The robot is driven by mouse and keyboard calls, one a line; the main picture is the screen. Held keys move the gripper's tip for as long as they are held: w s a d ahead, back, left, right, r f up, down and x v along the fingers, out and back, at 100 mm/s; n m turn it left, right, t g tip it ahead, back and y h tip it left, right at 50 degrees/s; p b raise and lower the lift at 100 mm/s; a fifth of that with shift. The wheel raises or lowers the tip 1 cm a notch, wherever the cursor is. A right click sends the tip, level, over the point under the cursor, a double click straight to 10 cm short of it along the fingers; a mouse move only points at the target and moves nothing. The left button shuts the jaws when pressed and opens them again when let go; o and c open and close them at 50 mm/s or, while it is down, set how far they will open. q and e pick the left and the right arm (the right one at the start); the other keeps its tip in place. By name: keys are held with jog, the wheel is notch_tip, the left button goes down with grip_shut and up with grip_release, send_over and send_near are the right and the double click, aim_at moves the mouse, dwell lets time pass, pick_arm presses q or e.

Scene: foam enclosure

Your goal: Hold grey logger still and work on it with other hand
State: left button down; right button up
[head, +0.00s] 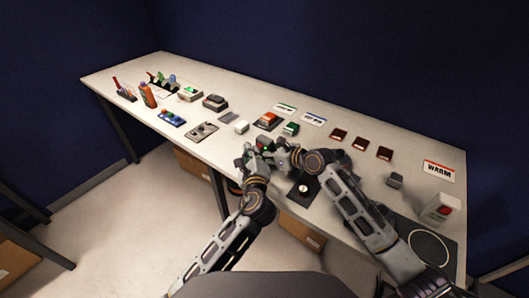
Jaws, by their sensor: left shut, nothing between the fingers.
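My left gripper (249,156) is shut and empty over the front edge of the bench. My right gripper (270,152) is close beside it, almost touching, and too small and overlapped to tell whether it is open or shut. Small green and red spots show around the fingers; I cannot tell what they belong to. No grey logger can be picked out for sure. It may be hidden at the grippers, or be the small grey block (395,180) at the right, which stands apart from both grippers.
The long white bench (335,123) holds a white block (241,126), a red-topped device (267,120) and a green box (290,129) behind the grippers. A dark plate with a round knob (304,188) lies near my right forearm. A white box with red (441,209) stands at right.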

pick_arm(q)
jog(key=shift+s+a, duration=0.1)
dwell(0.3)
jog(key=shift+s+a, duration=0.9)
jog(key=shift+s, duration=0.25)
jog(key=shift+s+a, duration=0.9)
jog(key=shift+s, duration=0.2)
pick_arm(e)
jog(key=o, duration=1.2)
jog(key=shift+c, duration=0.2)
jog(key=shift+d, duration=0.1)
jog(key=shift+v, duration=5.95)
jog(key=shift+r, duration=0.1)
pick_arm(q)
jog(key=shift+s+d, duration=0.1)
jog(key=shift+d, duration=0.05)
pick_arm(e)
jog(key=shift+d, duration=0.1)
